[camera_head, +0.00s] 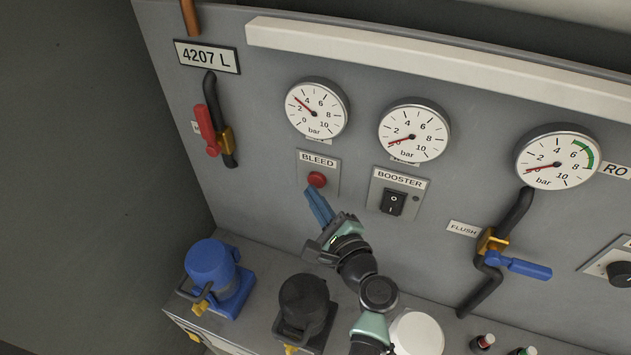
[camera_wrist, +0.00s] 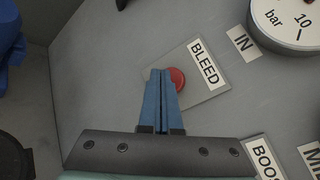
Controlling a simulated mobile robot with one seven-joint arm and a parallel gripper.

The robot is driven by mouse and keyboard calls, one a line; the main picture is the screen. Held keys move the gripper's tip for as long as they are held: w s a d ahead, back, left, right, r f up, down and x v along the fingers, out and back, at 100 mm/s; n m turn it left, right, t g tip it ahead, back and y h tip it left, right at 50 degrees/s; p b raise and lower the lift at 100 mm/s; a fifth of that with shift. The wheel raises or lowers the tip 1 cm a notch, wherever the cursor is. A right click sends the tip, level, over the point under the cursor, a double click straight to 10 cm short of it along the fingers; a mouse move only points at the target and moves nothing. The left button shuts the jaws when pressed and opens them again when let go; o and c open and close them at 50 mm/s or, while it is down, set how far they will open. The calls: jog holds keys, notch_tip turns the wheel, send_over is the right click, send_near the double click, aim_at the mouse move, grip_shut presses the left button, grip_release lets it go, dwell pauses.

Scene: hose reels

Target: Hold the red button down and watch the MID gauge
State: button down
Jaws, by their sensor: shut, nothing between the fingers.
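The red button (camera_head: 317,179) sits on the BLEED plate (camera_head: 318,163). My gripper (camera_head: 312,191), with blue fingers, is shut and empty, its tips just below the button. In the wrist view the fingertips (camera_wrist: 161,74) cover the left edge of the red button (camera_wrist: 179,79). I cannot tell whether they touch it or whether it is pressed. The middle gauge (camera_head: 413,133) has its needle at about 0 bar; its label is mostly hidden under the dial. A label starting "MI" (camera_wrist: 313,157) is cut off at the wrist view's right edge.
The left gauge (camera_head: 316,108) reads about 3 bar. The right gauge (camera_head: 557,160), with a green band, reads near 0. A BOOSTER switch (camera_head: 392,201) is right of the button. Blue (camera_head: 213,268) and black (camera_head: 304,301) capped units stand on the ledge below.

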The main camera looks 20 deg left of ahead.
jog(key=shift+w+d+b, duration=0.1)
jog(key=shift+w+b, duration=0.25)
jog(key=shift+w, duration=0.4)
dwell(2.3)
jog(key=shift+s, duration=0.1)
dwell(0.7)
jog(key=shift+s+p, duration=0.4)
jog(key=shift+s, duration=0.5)
jog(key=s+p, duration=0.1)
jog(key=s, duration=0.4)
jog(key=shift+a+p, duration=0.2)
jog(key=shift+p, duration=0.2)
